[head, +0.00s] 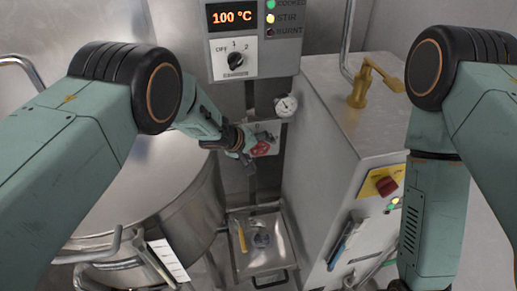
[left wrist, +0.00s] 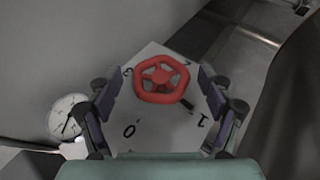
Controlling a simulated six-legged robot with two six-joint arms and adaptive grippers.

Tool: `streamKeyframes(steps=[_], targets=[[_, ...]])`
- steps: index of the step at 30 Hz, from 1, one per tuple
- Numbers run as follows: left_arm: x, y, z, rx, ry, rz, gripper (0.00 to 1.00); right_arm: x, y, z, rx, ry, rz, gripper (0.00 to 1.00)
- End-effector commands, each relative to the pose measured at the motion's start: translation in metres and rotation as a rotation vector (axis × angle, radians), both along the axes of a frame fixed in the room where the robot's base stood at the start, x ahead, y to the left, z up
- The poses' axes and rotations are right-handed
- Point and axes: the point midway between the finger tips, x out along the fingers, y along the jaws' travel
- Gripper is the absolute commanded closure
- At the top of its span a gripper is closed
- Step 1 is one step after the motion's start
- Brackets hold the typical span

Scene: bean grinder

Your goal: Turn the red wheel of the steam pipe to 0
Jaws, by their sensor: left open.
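The red wheel (left wrist: 160,79) sits on a pale square plate (left wrist: 150,125) marked 0, 1, 2 and 3. A small dark pointer (left wrist: 186,104) sticks out from under the wheel toward the 1. My left gripper (left wrist: 158,92) is open, with one finger on each side of the wheel; I cannot tell whether they touch it. In the head view, the left gripper (head: 256,150) is in front of the wheel (head: 262,148) and partly hides it and its plate. Only my right arm shows at the right; its gripper is out of the picture.
A control box (head: 233,40) reading 100 °C hangs above. A large steel vat (head: 110,190) stands left, a steel cabinet (head: 340,150) with a brass tap (head: 362,85) right. A metal tray (head: 268,262) lies below.

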Motion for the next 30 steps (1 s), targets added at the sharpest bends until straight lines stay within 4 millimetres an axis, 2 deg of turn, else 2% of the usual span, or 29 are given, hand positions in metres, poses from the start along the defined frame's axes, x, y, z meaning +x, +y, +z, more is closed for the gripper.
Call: streamKeyframes(steps=[13,30], targets=[[0.0035,-0.0008,-0.0044,0.0,-0.001,0.001,0.2,0.0001,0.0,-0.0006,0.0,0.0,0.0,0.25],[0.0039,-0.0012,-0.0037,0.0,-0.002,0.0,0.68,0.0001,0.0,-0.0006,0.0,0.0,0.0,0.25]])
